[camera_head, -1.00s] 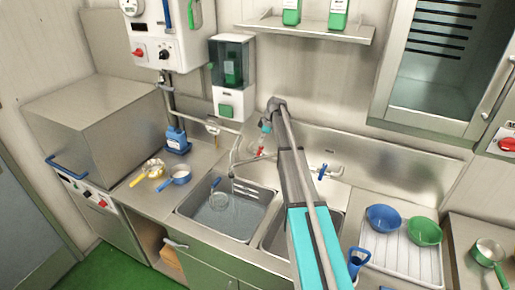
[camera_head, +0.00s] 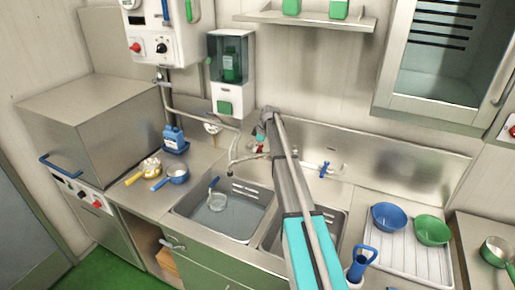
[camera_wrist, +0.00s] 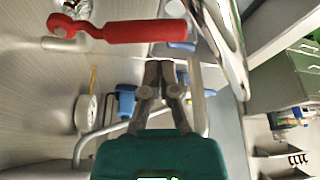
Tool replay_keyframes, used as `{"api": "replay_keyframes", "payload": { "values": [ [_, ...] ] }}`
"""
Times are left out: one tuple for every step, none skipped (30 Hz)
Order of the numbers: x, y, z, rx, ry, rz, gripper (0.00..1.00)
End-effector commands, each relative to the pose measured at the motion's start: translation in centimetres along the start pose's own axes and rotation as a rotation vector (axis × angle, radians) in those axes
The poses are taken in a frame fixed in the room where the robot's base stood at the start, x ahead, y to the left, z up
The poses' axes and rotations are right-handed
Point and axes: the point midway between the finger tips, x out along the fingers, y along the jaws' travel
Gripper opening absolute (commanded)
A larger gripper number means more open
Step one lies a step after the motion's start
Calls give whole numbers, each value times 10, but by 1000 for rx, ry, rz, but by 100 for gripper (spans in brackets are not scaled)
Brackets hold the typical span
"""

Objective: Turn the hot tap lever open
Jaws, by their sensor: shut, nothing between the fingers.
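The red hot tap lever (camera_wrist: 140,32) lies across the upper part of the wrist view, with its round hub at the left end. In the head view the red lever (camera_head: 258,149) shows only in part beside my wrist. My gripper (camera_wrist: 158,66) is shut and empty, its fingertips just below the lever's bar in the wrist view. I cannot tell whether they touch it. In the head view my gripper is mostly hidden by my arm. The tap spout (camera_head: 232,155) hangs over the left basin. The blue tap lever (camera_head: 323,169) is to the right.
A soap dispenser (camera_head: 231,65) hangs on the wall above the tap. A blue bowl (camera_head: 388,217) and a green bowl (camera_head: 432,230) are on the right drainer.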

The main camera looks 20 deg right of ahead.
Motion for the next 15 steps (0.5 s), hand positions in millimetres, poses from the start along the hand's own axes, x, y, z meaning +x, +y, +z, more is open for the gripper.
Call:
{"api": "replay_keyframes", "payload": {
  "values": [
    [8,0,1,0,0,0,0],
    [11,0,1,0,0,0,0],
    [14,0,1,0,0,0,0],
    [16,0,1,0,0,0,0],
    [18,0,1,0,0,0,0],
    [20,0,1,0,0,0,0],
    [22,0,1,0,0,0,0],
    [23,0,1,0,0,1,0],
    [25,0,1,0,0,1,0],
    [26,0,1,0,0,1,0],
    [27,0,1,0,0,1,0],
    [28,0,1,0,0,1,0],
    [28,0,0,0,0,1,0],
    [29,0,0,0,0,1,0],
    [29,0,0,0,0,1,0]
  ]
}}
